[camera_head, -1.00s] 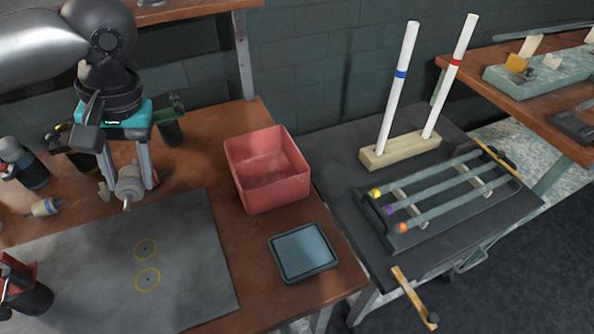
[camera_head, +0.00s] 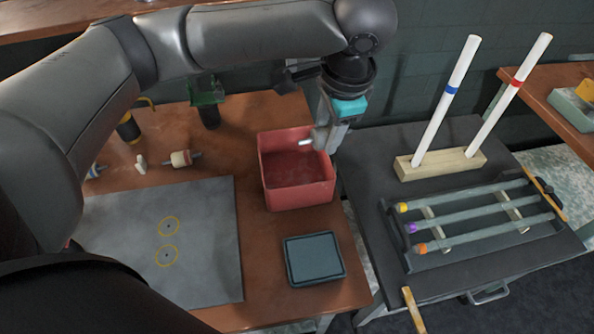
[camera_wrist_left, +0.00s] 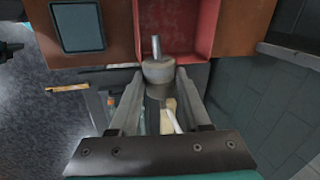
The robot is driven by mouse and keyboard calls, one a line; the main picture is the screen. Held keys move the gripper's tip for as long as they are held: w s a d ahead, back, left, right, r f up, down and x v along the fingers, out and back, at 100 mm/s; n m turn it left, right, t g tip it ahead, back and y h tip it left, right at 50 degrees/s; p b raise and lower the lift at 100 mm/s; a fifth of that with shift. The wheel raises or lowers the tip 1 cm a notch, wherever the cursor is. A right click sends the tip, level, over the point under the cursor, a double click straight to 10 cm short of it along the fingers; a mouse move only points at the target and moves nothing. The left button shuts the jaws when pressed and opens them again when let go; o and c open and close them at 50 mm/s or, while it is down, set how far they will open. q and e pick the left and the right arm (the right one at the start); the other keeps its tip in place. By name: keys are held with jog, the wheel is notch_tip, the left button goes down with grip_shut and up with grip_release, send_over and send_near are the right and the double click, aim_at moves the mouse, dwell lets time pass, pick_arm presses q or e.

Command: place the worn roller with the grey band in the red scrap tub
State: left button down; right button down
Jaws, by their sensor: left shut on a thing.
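The worn roller (camera_head: 320,138) is grey with a thin metal shaft, and it is held in my left gripper (camera_head: 328,137). In the head view it is at the right rear part of the red scrap tub (camera_head: 297,202), at about rim height or above. In the left wrist view the roller (camera_wrist_left: 158,70) sits between the fingertips of my left gripper (camera_wrist_left: 158,82), its shaft pointing toward the tub (camera_wrist_left: 203,25). The roller overlaps the tub's edge in that view. The exact height over the rim is hard to tell. My right gripper is not in view.
Another roller (camera_head: 180,158) and a small white piece (camera_head: 141,165) lie on the brown bench left of the tub. A dark tray (camera_head: 314,259) is in front of the tub. At right, a wooden block (camera_head: 440,163) holds two tall white tubes. The tub's visible interior looks empty.

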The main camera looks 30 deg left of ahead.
pick_arm(q)
jog(key=shift+a+r+m+h+p, duration=0.2)
jog(key=shift+m+p, duration=0.1)
jog(key=shift+m, duration=0.3)
jog(key=shift+a+r+m+h+p, duration=0.1)
jog(key=shift+a+m+p, duration=0.15)
jog(key=shift+m, duration=0.35)
jog(key=shift+w+a+r+m+t+p, duration=0.15)
jog(key=shift+a+m+t+p, duration=0.25)
jog(key=shift+m, duration=0.8)
jog(key=shift+a+r+m+h+p, duration=0.55)
jog(key=shift+a+m+h+p, duration=0.6)
jog(key=shift+a+m, duration=1.3)
jog(key=shift+m+y, duration=0.25)
notch_tip(320, 180, down, 20)
jog(key=b, duration=0.3)
jog(key=shift+w+d, duration=0.1)
jog(key=shift+w, duration=0.05)
jog(key=shift+f, duration=0.15)
jog(key=c, duration=0.6)
grip_release()
jog(key=shift+c, duration=0.2)
